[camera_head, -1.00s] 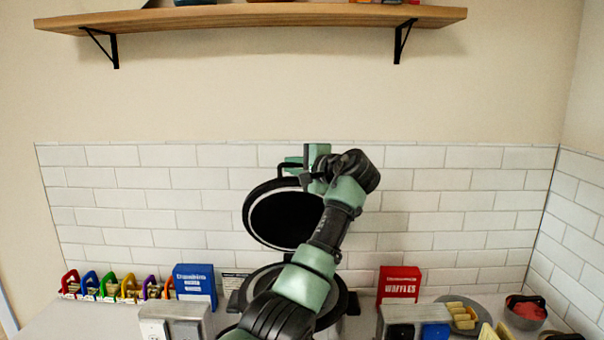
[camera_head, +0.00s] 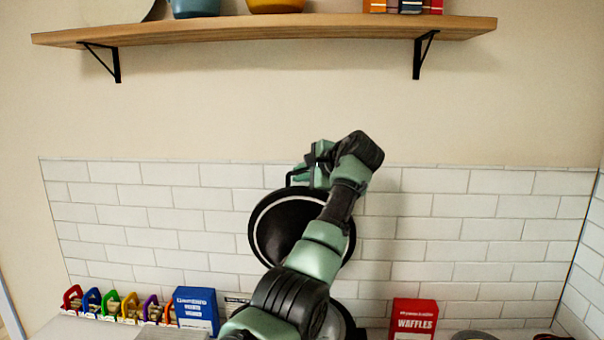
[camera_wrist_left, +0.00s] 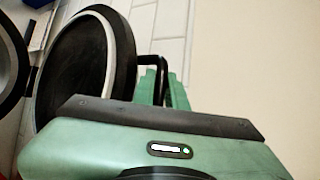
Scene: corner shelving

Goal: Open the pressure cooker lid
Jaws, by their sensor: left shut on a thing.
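The round black lid (camera_head: 275,232) is swung up and stands raised in front of the tiled wall, with a pale ring near its rim. It also shows in the left wrist view (camera_wrist_left: 85,70). Its round dark base (camera_head: 338,322) is below on the counter, mostly hidden by my left arm; part of it shows at the left edge of the wrist view (camera_wrist_left: 8,68). My left gripper (camera_head: 312,172) is at the lid's top edge, shut on the black lid handle (camera_wrist_left: 148,62). The exact contact is partly hidden. My right gripper is not in view.
A blue box (camera_head: 197,308) and several coloured clip-like holders (camera_head: 113,303) stand left of the appliance. A red waffles box (camera_head: 414,318) stands to the right. A wooden shelf (camera_head: 270,30) with pots is above. The wall between shelf and lid is bare.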

